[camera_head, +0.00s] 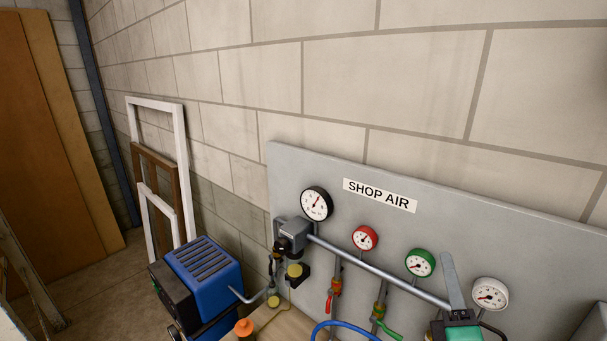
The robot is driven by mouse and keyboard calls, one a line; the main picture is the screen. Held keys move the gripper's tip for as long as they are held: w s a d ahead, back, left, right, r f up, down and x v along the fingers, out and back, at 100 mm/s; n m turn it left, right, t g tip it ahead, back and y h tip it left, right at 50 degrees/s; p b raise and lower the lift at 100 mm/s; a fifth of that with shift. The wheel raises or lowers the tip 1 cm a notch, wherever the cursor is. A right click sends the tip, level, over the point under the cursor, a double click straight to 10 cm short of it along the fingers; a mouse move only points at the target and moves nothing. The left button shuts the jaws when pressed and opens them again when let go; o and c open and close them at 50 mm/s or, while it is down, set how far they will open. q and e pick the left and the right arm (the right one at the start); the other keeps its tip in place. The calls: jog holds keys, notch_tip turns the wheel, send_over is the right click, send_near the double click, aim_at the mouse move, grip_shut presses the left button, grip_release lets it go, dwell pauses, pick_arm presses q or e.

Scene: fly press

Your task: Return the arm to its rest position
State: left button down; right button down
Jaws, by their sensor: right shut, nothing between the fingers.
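A grey flat bar (453,282) rises from a green block (462,333) at the bottom right, in front of the air panel. It looks like the press's arm on its head, but the lower edge cuts off most of it. Dark parts show at both sides of the green block. My right gripper is not clearly told apart from these parts, and nothing is seen held. My left gripper is out of the picture.
A grey SHOP AIR panel (336,163) carries several gauges, a pipe (385,273), valves and hoses. A blue machine (207,277) stands left of the bench (285,326), with an orange bottle (244,327) nearby. Empty frames (181,150) lean on the block wall.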

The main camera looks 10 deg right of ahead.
jog(key=s+a+r+m+t+y+p, duration=0.1)
jog(key=s+a+r+m+t+y, duration=0.25)
jog(key=r+m, duration=0.4)
jog(key=s+a+r+m+t+y, duration=0.25)
jog(key=s+a+r+m, duration=0.2)
jog(key=r, duration=0.65)
jog(key=s+a+r+m+t+y+p, duration=0.1)
jog(key=s+a+r+m+t+y, duration=0.1)
jog(key=s+a+r+m+y, duration=0.45)
jog(key=w+d+f+h+b, duration=0.1)
jog(key=f+b, duration=1.5)
jog(key=b, duration=0.1)
jog(key=w+d+f+h+b, duration=0.1)
jog(key=d+f+b, duration=0.1)
jog(key=f+b, duration=1.4)
jog(key=shift+h+b, duration=0.35)
jog(key=shift+b, duration=0.35)
